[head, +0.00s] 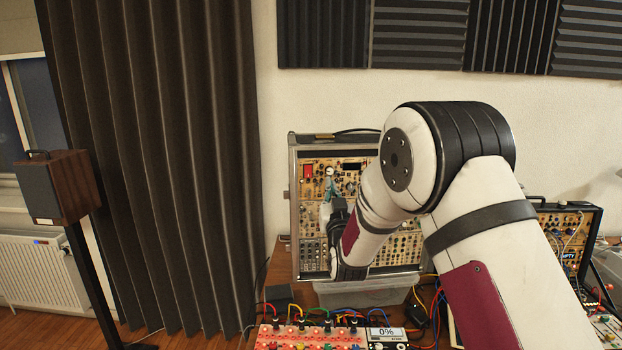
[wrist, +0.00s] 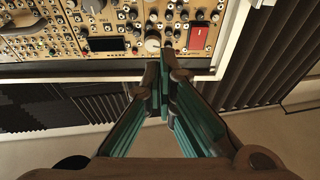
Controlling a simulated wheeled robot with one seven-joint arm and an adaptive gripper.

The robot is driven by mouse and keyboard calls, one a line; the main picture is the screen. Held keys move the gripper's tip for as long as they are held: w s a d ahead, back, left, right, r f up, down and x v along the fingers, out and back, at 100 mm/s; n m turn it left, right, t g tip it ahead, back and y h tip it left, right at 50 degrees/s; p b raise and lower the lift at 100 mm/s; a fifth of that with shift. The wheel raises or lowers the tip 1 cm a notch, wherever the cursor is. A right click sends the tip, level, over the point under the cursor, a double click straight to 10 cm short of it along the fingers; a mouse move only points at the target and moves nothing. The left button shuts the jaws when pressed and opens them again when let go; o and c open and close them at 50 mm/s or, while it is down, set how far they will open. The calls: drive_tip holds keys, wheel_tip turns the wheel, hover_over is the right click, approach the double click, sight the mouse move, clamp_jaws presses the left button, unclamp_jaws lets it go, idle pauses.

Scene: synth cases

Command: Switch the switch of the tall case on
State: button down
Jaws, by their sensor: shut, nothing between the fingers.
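The tall case (head: 294,205) stands upright on the table against the wall, its tan panel full of knobs and jacks. A red switch (head: 307,171) is near the panel's upper left corner; in the wrist view the red switch (wrist: 199,37) is at the upper right. I cannot tell which way it is set. My gripper (head: 330,180) is shut and empty in front of the panel, just right of the switch. In the wrist view the teal fingertips of my gripper (wrist: 167,60) overlap the panel's edge, below and left of the switch. Contact is not clear.
A smaller case (head: 566,240) with cables stands at the right. A red-orange panel (head: 305,338) with cables lies in front, and a clear bin (head: 365,294) is under the tall case. A speaker (head: 58,187) on a stand is at the left. My arm hides the tall case's right side.

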drive_tip(key=s+a+f+t+p, duration=0.2)
drive_tip(key=s+a+f+t, duration=0.1)
drive_tip(key=s, duration=0.4)
wheel_tip(320, 180, down, 3)
drive_tip(key=shift+a+r+t+y, duration=0.15)
drive_tip(key=shift+a+t+y, duration=0.2)
drive_tip(key=shift+t, duration=0.35)
drive_tip(key=shift+w, duration=0.15)
approach(310, 167)
wheel_tip(310, 167, up, 4)
drive_tip(key=shift+w+a+f, duration=0.15)
drive_tip(key=shift+w, duration=0.75)
drive_tip(key=shift+w+a+f, duration=0.15)
drive_tip(key=shift+w+f, duration=0.05)
drive_tip(key=shift+w, duration=0.75)
drive_tip(key=shift+w+f, duration=0.1)
